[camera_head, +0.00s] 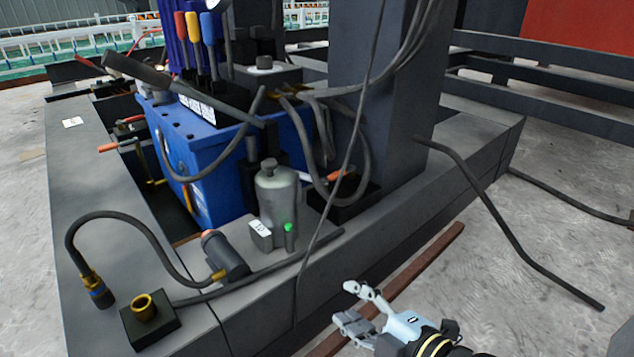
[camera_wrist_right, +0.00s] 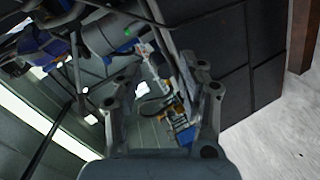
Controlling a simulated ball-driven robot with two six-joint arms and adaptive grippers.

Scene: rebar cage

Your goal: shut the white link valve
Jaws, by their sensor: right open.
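My right gripper (camera_head: 352,306) is at the bottom of the head view, to the right of the dark frame's front beam, with its fingers spread and nothing between them. Its two fingers also show spread in the right wrist view (camera_wrist_right: 160,92). I cannot pick out the white link valve with certainty. A small white piece with an orange handle (camera_head: 341,175) sits behind the grey bottle at the foot of the dark post, well away from the gripper. The right wrist view is too cluttered to tell a valve. My left gripper is not in view.
A blue box (camera_head: 208,165) with hoses and tools stands inside the dark frame. A grey bottle (camera_head: 277,197) with a green light stands before it. A dark post (camera_head: 383,110) rises behind. A loose cable (camera_head: 510,240) hangs at right. Free floor lies at right.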

